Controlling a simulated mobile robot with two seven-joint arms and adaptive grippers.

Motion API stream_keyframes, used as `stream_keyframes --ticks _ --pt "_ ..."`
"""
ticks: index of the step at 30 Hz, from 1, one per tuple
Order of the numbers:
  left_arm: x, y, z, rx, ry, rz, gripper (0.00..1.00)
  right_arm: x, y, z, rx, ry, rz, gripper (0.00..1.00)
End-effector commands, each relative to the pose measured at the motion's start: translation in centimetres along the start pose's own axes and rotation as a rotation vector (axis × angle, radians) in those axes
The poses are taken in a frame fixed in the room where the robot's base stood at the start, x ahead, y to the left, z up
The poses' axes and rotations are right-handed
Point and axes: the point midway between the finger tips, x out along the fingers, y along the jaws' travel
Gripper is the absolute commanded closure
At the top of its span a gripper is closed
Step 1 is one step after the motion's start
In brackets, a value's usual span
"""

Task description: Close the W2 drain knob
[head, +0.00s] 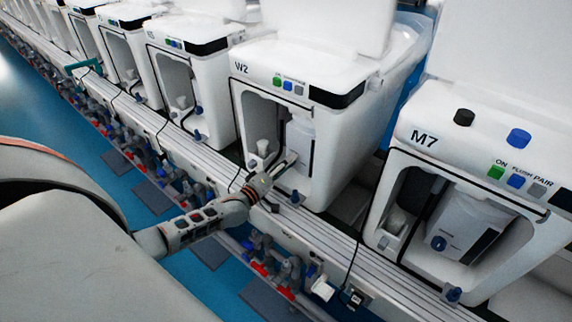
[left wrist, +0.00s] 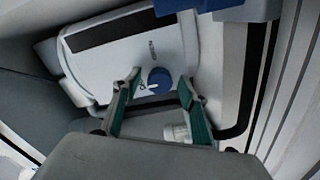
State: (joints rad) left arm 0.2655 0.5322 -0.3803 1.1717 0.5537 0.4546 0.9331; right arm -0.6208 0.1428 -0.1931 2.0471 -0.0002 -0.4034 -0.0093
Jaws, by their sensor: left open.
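The W2 unit (head: 262,72) stands in the middle of the head view, with a white box (head: 301,142) inside its front opening. My left gripper (head: 288,163) reaches into that opening from the left, in front of the box. In the left wrist view, a round blue knob (left wrist: 160,78) sits on the white box face (left wrist: 112,72). The open teal-lined fingers of my left gripper (left wrist: 160,90) are on either side of the knob, with gaps visible on both sides. In the head view this knob is hidden behind the gripper. My right gripper is not in view.
The M7 unit (head: 470,135) stands to the right, with a similar blue knob (head: 438,243) inside. More white units stand in a row at the upper left. A metal rail (head: 335,238) runs below the units. A white ribbed fitting (left wrist: 177,132) lies near the right finger.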

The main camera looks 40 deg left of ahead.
Motion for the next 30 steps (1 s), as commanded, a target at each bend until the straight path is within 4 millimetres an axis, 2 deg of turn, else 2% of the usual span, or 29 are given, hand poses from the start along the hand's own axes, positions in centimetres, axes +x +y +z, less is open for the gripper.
stream_keyframes --ticks 4,8,18,22,30 --pt "-0.5 0.0 0.1 0.000 -0.001 0.000 0.57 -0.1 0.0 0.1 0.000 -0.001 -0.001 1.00" --pt "-2.0 -0.1 0.1 -0.001 -0.002 -0.002 0.57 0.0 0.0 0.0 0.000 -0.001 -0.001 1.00" --pt "-8.2 -0.1 0.1 0.000 -0.002 -0.003 0.57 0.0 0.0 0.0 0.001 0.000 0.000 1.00" --pt "-10.1 -0.1 0.1 0.000 -0.002 -0.002 0.57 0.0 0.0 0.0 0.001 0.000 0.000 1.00" --pt "-12.0 0.0 0.0 0.000 0.000 0.000 0.57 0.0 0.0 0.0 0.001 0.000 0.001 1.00"
